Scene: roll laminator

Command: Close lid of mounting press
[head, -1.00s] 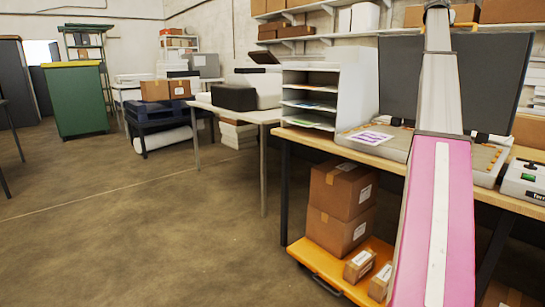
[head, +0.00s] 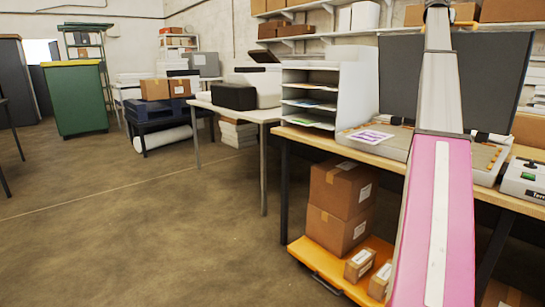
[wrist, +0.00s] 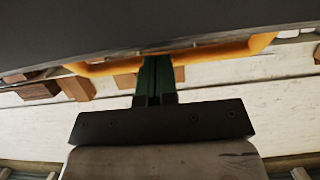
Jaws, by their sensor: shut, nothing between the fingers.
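The mounting press on the workbench has a large dark grey lid (head: 497,85) standing steeply open, behind its grey bed (head: 400,143). A printed sheet (head: 370,136) lies on the left of the bed. My pink and white arm covers the middle of the press in the head view. In the wrist view, the lid (wrist: 120,25) fills the top, with an orange handle (wrist: 225,50) along its edge. My gripper (wrist: 157,62) is shut and empty, its dark green fingers reaching to the handle. I cannot tell whether they touch.
A control box (head: 525,178) with a green button sits right of the press. A white paper sorter (head: 340,90) stands to its left. Wall shelves (head: 325,35) with boxes are above. Cartons (head: 340,205) stand on an orange cart below the bench. The floor (head: 150,230) at left is clear.

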